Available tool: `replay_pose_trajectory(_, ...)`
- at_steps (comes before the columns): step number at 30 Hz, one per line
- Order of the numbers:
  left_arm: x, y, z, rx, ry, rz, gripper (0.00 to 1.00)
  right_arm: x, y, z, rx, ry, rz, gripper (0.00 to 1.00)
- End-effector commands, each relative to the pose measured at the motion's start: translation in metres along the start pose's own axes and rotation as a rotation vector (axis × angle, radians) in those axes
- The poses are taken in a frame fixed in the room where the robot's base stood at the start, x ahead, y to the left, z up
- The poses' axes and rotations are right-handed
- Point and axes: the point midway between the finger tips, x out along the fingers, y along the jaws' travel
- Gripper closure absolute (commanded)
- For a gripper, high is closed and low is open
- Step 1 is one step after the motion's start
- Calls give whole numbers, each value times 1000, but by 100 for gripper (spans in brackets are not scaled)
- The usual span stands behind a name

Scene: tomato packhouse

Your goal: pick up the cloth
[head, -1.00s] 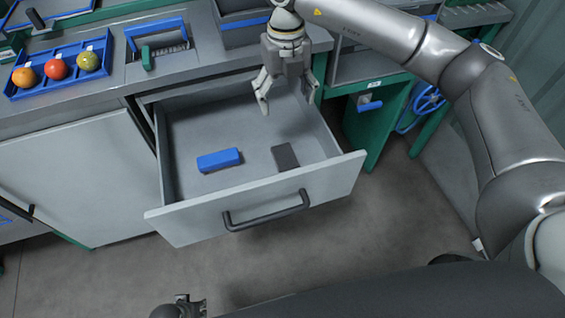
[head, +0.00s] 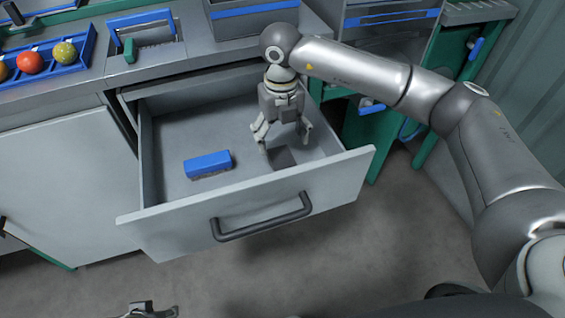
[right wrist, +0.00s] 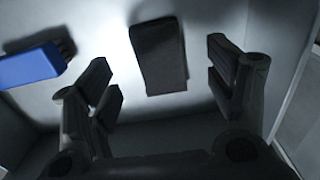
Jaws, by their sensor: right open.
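The cloth, a dark grey folded rectangle (head: 281,157), lies flat on the floor of the open drawer (head: 165,235), towards its front right. My right gripper (head: 284,142) points down inside the drawer, just above the cloth, and partly covers it in the head view. In the right wrist view the cloth (right wrist: 159,58) shows between the two spread fingers of my right gripper (right wrist: 160,72), with a gap on each side. That gripper is open and empty. A piece of what seems to be my left gripper (head: 150,311) shows at the bottom edge; its jaws are unclear.
A blue brush (head: 208,164) lies in the drawer left of the cloth; its bristles show in the right wrist view (right wrist: 30,66). A blue tray (head: 88,62) with tomatoes stands on the counter.

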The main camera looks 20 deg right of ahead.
Motion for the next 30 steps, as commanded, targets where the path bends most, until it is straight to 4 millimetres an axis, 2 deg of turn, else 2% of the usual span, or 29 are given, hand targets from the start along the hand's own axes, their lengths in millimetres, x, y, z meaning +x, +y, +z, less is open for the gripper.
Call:
replay_pose_trajectory(8, -22, -1, 1, -1, 13, -2, 60, 36, 3, -1, 0, 2, 0, 23)
replay_pose_trajectory(12, -23, -1, 1, -1, 13, -2, 60, 51, 3, -1, 0, 1, 0, 23)
replay_pose_trajectory(20, -24, -1, 1, -1, 13, -3, 60, 54, 3, 0, 0, -1, 1, 23)
replay_pose_trajectory(23, -24, -1, 1, -1, 13, -3, 60, 54, 3, 0, 0, -1, 0, 34)
replay_pose_trajectory(30, -24, -1, 1, -1, 13, -3, 60, 53, 3, 0, 0, -1, 0, 64)
